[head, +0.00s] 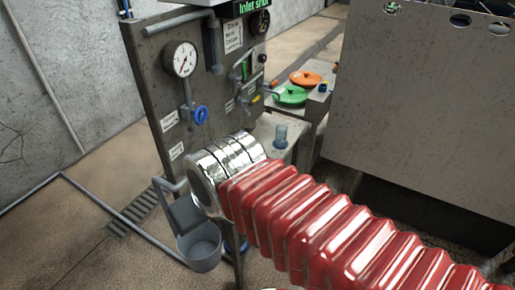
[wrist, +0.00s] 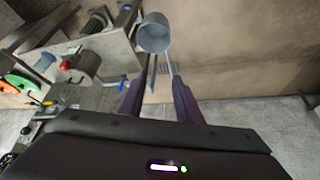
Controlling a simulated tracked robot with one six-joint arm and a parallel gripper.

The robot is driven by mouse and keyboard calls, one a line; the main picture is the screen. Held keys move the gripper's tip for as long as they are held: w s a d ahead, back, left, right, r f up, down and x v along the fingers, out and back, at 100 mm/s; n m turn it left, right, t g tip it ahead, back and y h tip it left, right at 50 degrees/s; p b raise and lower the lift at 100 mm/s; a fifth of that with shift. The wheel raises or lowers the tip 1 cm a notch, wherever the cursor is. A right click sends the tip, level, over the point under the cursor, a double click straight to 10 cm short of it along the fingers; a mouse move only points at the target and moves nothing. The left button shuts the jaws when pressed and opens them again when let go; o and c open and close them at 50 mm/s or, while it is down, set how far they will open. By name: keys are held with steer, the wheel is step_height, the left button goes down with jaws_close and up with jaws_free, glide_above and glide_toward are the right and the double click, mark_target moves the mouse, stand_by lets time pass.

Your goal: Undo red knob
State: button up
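The red knob (wrist: 66,65) shows in the wrist view as a small round red end on a grey cylindrical fitting (wrist: 82,66). It is at the upper left of that view. I cannot make out the red knob in the head view. My gripper (wrist: 160,62) shows in the wrist view with two dark purple fingers pointing up the picture. A gap shows between the fingertips, with nothing held in it. The gripper is apart from the knob, which lies to its left. In the head view the gripper's fingers cannot be made out.
A grey panel (head: 150,80) carries a pressure gauge (head: 181,59) and a blue handwheel (head: 200,115). A grey cup (wrist: 154,33) is just beyond the fingertips. Orange (head: 305,78) and green (head: 290,95) round pieces lie behind the panel. A large grey block (head: 420,110) stands at right.

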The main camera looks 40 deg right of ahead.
steer(key=shift+o, duration=0.5)
steer(key=shift+o, duration=0.6)
steer(key=shift+w, duration=0.15)
steer(key=shift+o, duration=0.7)
steer(key=w+d+f+t+h, duration=0.2)
steer(key=w+d+f+h, duration=0.1)
steer(key=w+d, duration=0.9)
steer(key=shift+w+d+f+m, duration=0.35)
steer(key=shift+d+f+m, duration=0.1)
steer(key=shift+d, duration=0.1)
steer(key=w+d+f+t, duration=0.3)
steer(key=d+f, duration=0.4)
steer(key=d, duration=0.2)
steer(key=w+d+f+t, duration=0.25)
steer(key=d+f, duration=0.35)
steer(key=d, duration=0.3)
steer(key=s+d+f+m+t+h, duration=0.1)
steer(key=s+d+f+m+t, duration=0.1)
steer(key=s+f+t, duration=0.2)
steer(key=s, duration=0.3)
steer(key=shift+s+d, duration=0.3)
steer(key=shift+d, duration=0.1)
steer(key=x, duration=1.4)
steer(key=shift+r, duration=0.25)
